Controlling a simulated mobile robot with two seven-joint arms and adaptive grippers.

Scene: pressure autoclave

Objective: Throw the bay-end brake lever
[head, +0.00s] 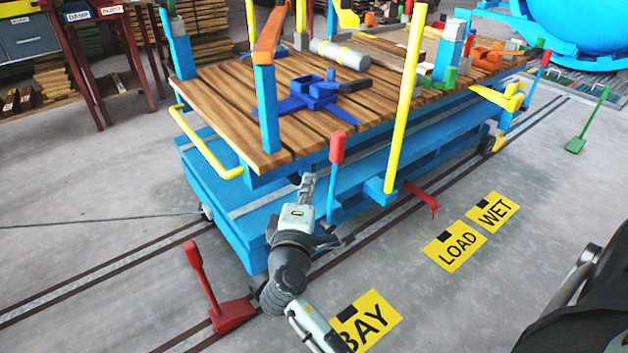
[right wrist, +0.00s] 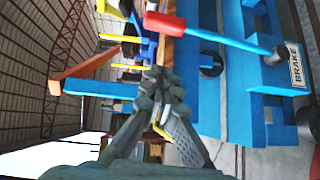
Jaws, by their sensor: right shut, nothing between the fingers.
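The brake lever at the near, BAY end of the cart has a red grip (head: 337,147) on a blue shaft and stands upright at the cart's side. In the right wrist view its red grip (right wrist: 165,23) lies across the top, with its shaft running right toward a BRAKE plate (right wrist: 296,66). My right gripper (head: 308,182) is shut and empty, close to the cart's near end, just left of the lever in the head view. It also shows in the right wrist view (right wrist: 160,78), apart from the grip. My left gripper is out of view.
The blue cart with a slatted wooden deck (head: 215,110) stands on floor rails. A red floor lever (head: 205,285) stands at front left. A yellow post (head: 405,105) rises beside the brake lever. A BAY sign (head: 368,318) lies on the open floor at the front.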

